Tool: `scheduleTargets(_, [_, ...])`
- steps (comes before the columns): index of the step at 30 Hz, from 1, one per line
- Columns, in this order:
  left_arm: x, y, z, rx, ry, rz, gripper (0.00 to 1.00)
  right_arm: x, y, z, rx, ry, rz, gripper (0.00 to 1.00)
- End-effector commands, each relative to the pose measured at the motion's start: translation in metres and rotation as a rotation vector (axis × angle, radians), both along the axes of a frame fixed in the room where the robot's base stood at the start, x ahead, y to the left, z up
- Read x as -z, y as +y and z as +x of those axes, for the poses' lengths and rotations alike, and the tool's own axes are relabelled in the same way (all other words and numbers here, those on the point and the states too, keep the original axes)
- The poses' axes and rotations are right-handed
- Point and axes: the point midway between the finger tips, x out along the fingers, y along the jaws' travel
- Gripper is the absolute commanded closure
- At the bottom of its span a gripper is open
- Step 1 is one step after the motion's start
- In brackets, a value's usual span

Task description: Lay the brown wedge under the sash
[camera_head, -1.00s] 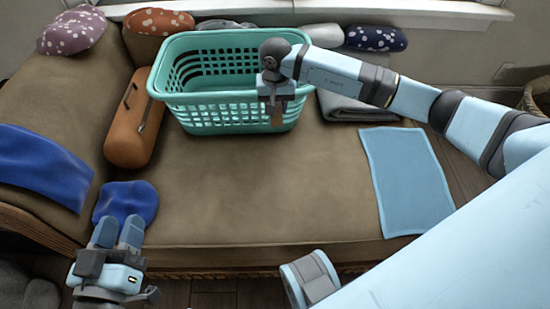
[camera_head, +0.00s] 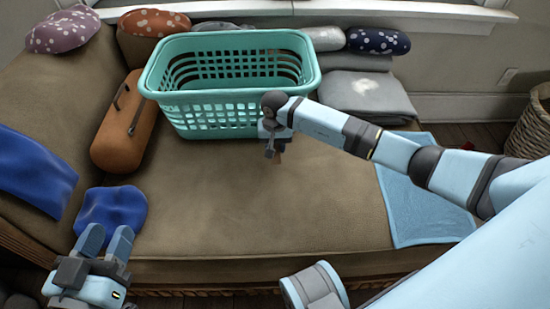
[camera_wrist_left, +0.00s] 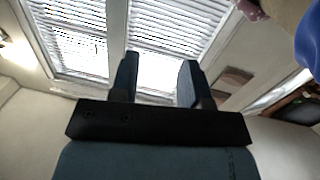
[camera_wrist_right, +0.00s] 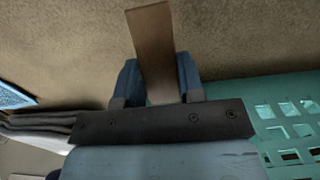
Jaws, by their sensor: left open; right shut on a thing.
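My right gripper (camera_head: 272,148) is shut on the brown wedge (camera_wrist_right: 152,45), a thin brown strip sticking out past the fingers in the right wrist view. In the head view only a small part of the wedge (camera_head: 278,158) shows below the gripper, over the sofa seat just in front of the teal basket. The window (camera_head: 420,3) is at the top edge of the head view, where only its lower frame and sill show. The left wrist view shows more of the window (camera_wrist_left: 65,40), with blinds. My left gripper (camera_head: 106,243) is open and empty near the front left of the sofa.
The teal basket (camera_head: 218,94) stands on the sofa between my right gripper and the window. An orange-brown cylinder (camera_head: 118,140) lies left of it, with blue cloth (camera_head: 110,208) nearer. Folded grey fabric (camera_head: 368,94) and spotted cushions (camera_head: 376,41) sit behind. The middle seat (camera_head: 250,200) is clear.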

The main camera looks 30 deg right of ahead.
Motion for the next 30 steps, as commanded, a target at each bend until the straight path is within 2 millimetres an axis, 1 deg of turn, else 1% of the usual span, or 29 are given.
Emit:
scheduleTargets(4, [0.002, 0.001, 0.002, -0.001, -0.024, 0.012, 0.57, 0.014, 0.000, 0.000, 0.001, 0.001, 0.000, 0.87])
scheduleTargets(9, [0.006, 0.004, 0.005, -0.006, -0.072, 0.045, 0.57, 0.041, 0.001, -0.001, 0.001, 0.002, 0.001, 0.87])
scheduleTargets(10, [0.005, 0.004, 0.006, -0.005, -0.081, 0.051, 0.57, 0.044, 0.001, 0.000, 0.001, 0.002, 0.001, 0.87])
scheduleTargets(15, [-0.005, 0.006, 0.010, -0.004, -0.122, 0.066, 0.57, 0.043, 0.000, 0.000, 0.000, -0.001, 0.000, 0.87])
scheduleTargets(18, [-0.005, 0.006, 0.010, -0.003, -0.121, 0.064, 0.57, 0.044, 0.000, 0.000, 0.000, -0.001, 0.000, 0.87])
scheduleTargets(22, [0.000, 0.006, 0.009, -0.006, -0.119, 0.069, 0.57, 0.048, 0.000, 0.000, 0.000, 0.000, -0.001, 0.87])
scheduleTargets(23, [-0.001, 0.006, 0.009, -0.006, -0.121, 0.071, 0.57, 0.047, 0.000, 0.000, 0.000, 0.000, 0.000, 0.60])
scheduleTargets(24, [-0.002, 0.006, 0.009, -0.006, -0.121, 0.071, 0.57, 0.046, 0.000, 0.000, 0.000, 0.000, 0.000, 0.51])
scheduleTargets(25, [-0.002, 0.006, 0.009, -0.007, -0.121, 0.070, 0.57, 0.046, 0.000, 0.000, 0.000, 0.000, 0.000, 0.44])
scheduleTargets(26, [-0.002, 0.006, 0.009, -0.006, -0.121, 0.070, 0.57, 0.046, 0.000, 0.000, 0.000, 0.000, 0.000, 0.39])
scheduleTargets(30, [-0.002, 0.006, 0.009, -0.006, -0.120, 0.069, 0.57, 0.046, 0.000, 0.000, 0.000, 0.000, 0.000, 0.39])
